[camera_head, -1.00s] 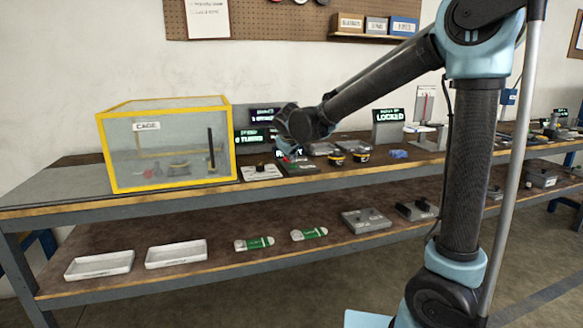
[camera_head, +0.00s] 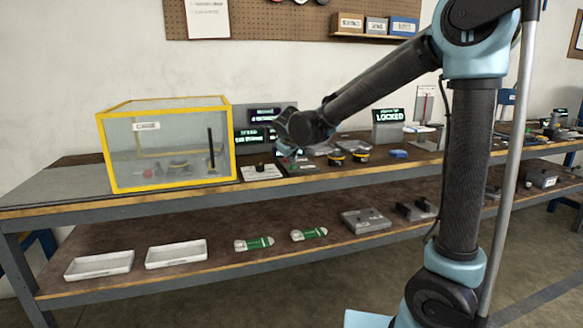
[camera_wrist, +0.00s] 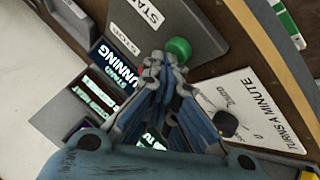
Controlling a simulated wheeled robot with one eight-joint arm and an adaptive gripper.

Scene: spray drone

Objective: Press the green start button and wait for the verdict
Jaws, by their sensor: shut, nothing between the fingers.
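The green start button (camera_wrist: 179,48) stands on a grey panel marked START and STOP in the wrist view. My gripper (camera_wrist: 162,66) is shut and empty, its fingertips just beside the green button. Whether they touch it I cannot tell. A bit of a red button (camera_wrist: 144,70) shows beside the fingers. A dark screen (camera_wrist: 116,66) reads STAND RUNNING, partly hidden by the fingers. In the head view my gripper (camera_head: 288,152) is over the bench by the panel, and the green button is not clear there. The yellow-framed cage (camera_head: 166,101) stands to the left.
A white plate (camera_wrist: 254,100) marked TURNS A MINUTE, with a black knob (camera_wrist: 226,123), lies close to my gripper. A screen reading LOCKED (camera_head: 389,115) stands to the right on the bench. White trays (camera_head: 99,265) and green-white items lie on the lower shelf.

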